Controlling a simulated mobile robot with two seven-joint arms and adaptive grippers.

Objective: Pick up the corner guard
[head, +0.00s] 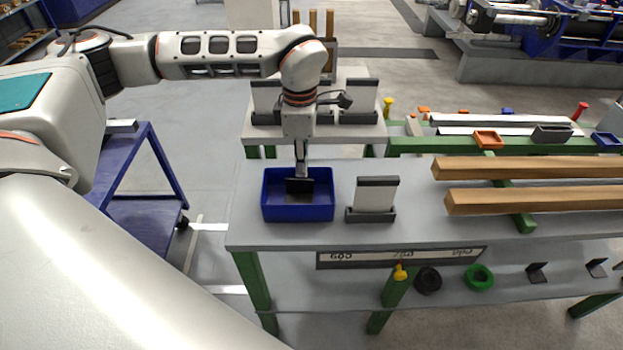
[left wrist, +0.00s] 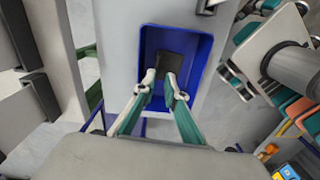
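A dark, angular piece that looks like the corner guard (head: 299,187) is inside the blue bin (head: 270,209), on the left part of the grey table. It also shows in the left wrist view (left wrist: 172,66), in the blue bin (left wrist: 205,48). My left gripper (head: 301,173) points straight down over the bin, close to the dark piece. In the left wrist view its two fingertips (left wrist: 161,84) are apart, with a gap between them near the piece's near end. I cannot tell whether they touch it. My right gripper is not in view.
A grey holder with a light plate (head: 375,197) stands right of the bin. Two wooden beams (head: 530,168) lie farther right. Black and green rings (head: 479,277) and dark angle pieces (head: 537,272) are on the lower shelf. A blue cart (head: 143,170) stands left.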

